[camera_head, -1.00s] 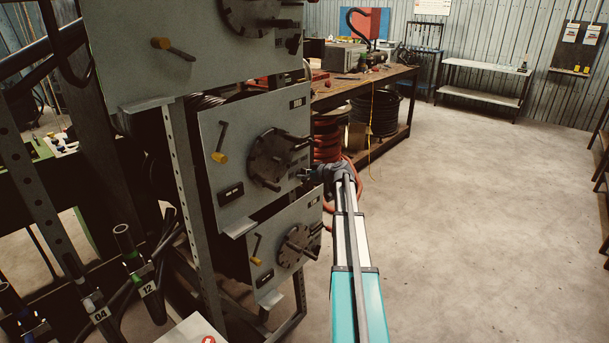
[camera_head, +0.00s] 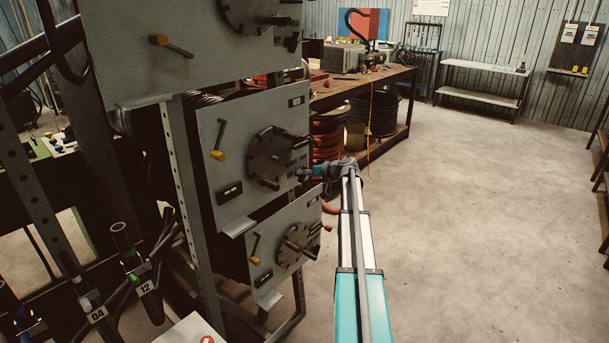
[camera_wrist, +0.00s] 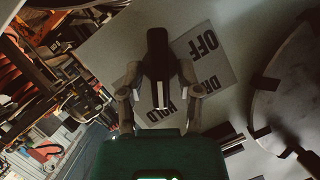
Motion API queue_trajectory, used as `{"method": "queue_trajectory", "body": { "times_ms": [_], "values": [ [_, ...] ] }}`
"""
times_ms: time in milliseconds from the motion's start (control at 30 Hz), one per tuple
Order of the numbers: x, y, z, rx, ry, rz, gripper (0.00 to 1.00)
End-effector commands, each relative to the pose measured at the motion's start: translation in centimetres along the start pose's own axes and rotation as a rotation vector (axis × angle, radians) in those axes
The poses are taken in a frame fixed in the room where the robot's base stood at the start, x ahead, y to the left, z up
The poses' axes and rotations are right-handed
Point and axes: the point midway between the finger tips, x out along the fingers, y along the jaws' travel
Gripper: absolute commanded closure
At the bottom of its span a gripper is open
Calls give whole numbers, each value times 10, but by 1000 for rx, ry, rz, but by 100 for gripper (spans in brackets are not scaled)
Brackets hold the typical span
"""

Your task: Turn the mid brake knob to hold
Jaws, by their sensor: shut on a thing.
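The mid panel (camera_head: 215,125), a grey plate with a MID label, is the middle one of three stacked panels. My gripper (camera_head: 304,172) is at its right edge, with the arm reaching in from the lower right. In the wrist view my gripper (camera_wrist: 161,90) is shut on the black brake knob (camera_wrist: 158,50), one finger on each side. The label plate (camera_wrist: 228,78) behind it reads OFF, DRAG and HOLD. The knob is not distinct in the head view.
A round dark disc (camera_head: 268,157) with handles sits left of my gripper and also shows in the wrist view (camera_wrist: 290,95). A yellow-ended crank (camera_head: 218,154) is farther left. The lower panel (camera_head: 270,235) is below. Open floor (camera_head: 480,200) lies to the right.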

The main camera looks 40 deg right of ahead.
Motion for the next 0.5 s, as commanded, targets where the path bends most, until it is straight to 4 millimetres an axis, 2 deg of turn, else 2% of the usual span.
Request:
{"method": "queue_trajectory", "body": {
  "times_ms": [300,333,367,500],
  "values": [
    [0,0,0,2,-1,-1,100],
    [0,0,0,2,-1,-1,50],
    [0,0,0,2,-1,0,44],
    [0,0,0,2,0,0,44]
  ]
}}
